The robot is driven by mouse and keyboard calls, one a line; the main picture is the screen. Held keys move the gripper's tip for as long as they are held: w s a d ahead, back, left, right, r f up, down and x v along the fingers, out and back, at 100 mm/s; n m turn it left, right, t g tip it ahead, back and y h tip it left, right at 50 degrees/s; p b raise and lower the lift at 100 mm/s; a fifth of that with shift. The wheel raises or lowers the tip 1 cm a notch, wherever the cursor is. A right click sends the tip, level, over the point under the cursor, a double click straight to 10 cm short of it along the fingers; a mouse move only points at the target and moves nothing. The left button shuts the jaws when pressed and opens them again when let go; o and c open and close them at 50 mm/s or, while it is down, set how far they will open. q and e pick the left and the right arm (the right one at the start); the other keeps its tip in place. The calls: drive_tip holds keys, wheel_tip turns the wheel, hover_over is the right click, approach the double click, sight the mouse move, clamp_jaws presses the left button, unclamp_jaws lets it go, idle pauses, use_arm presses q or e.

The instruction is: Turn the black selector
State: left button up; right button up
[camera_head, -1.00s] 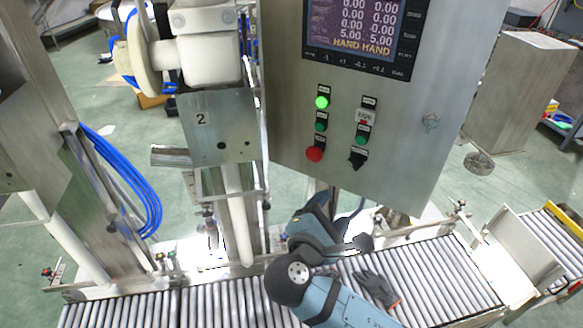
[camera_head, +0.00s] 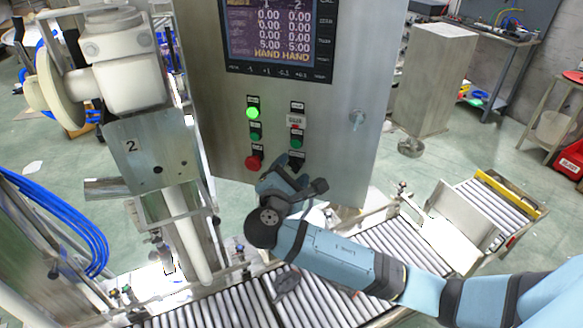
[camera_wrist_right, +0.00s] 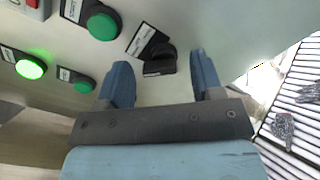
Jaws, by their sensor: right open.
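The black selector (camera_head: 296,164) is on the grey control panel's lower right, below a green button. In the right wrist view the selector (camera_wrist_right: 160,59) is a dark knob with a white-and-black label beside it. My right gripper (camera_head: 287,174) is just below and in front of the selector, partly covering it in the head view. In the wrist view its two blue fingers (camera_wrist_right: 160,76) are spread apart, with the selector just beyond and between their tips. I cannot tell whether they touch it. My left gripper is not in view.
A red button (camera_head: 253,162), a lit green button (camera_head: 252,113) and other green buttons sit close to the selector. The screen (camera_head: 281,36) is above. A steel post numbered 2 stands left.

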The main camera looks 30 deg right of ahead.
drive_tip(key=shift+w+d, duration=0.2)
drive_tip(key=shift+w, duration=0.05)
drive_tip(key=c, duration=0.9)
